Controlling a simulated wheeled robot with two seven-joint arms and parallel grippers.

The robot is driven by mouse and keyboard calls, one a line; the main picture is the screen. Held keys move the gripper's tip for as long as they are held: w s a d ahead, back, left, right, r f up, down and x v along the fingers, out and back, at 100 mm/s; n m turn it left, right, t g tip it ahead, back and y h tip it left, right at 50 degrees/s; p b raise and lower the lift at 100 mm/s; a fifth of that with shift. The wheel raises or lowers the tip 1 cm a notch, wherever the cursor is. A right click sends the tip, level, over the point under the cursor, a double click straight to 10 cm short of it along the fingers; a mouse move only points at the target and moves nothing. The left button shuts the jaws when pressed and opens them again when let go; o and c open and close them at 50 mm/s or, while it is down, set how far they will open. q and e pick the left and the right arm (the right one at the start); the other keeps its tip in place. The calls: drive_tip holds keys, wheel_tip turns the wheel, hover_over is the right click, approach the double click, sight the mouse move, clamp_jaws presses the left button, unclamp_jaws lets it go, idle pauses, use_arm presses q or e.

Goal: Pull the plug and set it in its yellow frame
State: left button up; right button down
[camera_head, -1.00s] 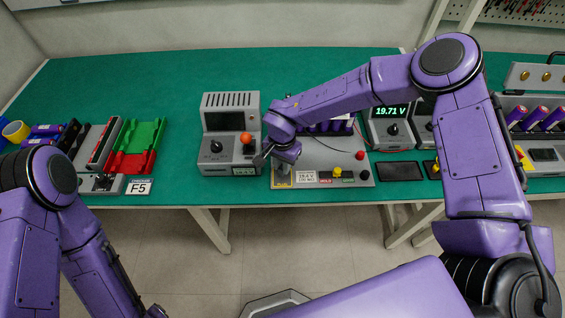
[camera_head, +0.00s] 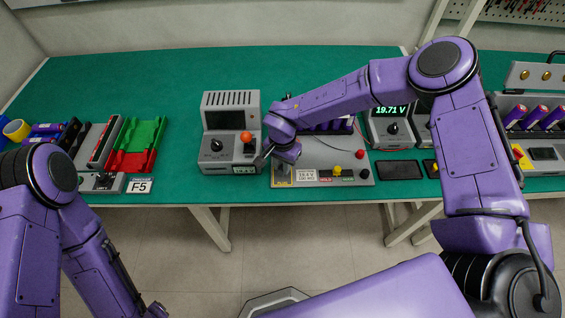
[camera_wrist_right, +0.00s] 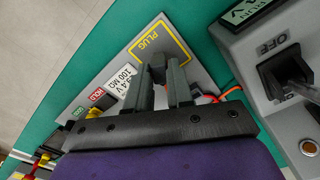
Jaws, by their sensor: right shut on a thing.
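My right gripper (camera_wrist_right: 165,80) is shut on a small dark grey piece, apparently the plug (camera_wrist_right: 158,62); the fingers hide much of it. In the right wrist view they are over the lower part of the yellow frame (camera_wrist_right: 187,56) marked PLUG, on a grey panel (camera_wrist_right: 116,70). Whether the piece touches the panel cannot be told. In the head view my right gripper (camera_head: 270,156) is at the left end of the grey panel (camera_head: 325,180), and the wrist hides what it holds. My left arm shows at lower left, with its fingers out of view.
A grey box with an orange knob (camera_head: 246,137) stands just left of my right gripper; its OFF switch (camera_wrist_right: 286,72) is close in the wrist view. An orange cable (camera_wrist_right: 231,91) runs beside the fingers. Red and green trays (camera_head: 139,143) lie left. The green table's back left is clear.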

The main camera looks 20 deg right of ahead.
drive_tip(key=shift+f, duration=0.15)
drive_tip(key=shift+f, duration=0.35)
drive_tip(key=shift+f, duration=0.25)
idle(0.3)
drive_tip(key=c, duration=0.9)
unclamp_jaws()
wheel_tip(320, 180, up, 6)
drive_tip(key=p, duration=0.6)
drive_tip(key=shift+r, duration=0.15)
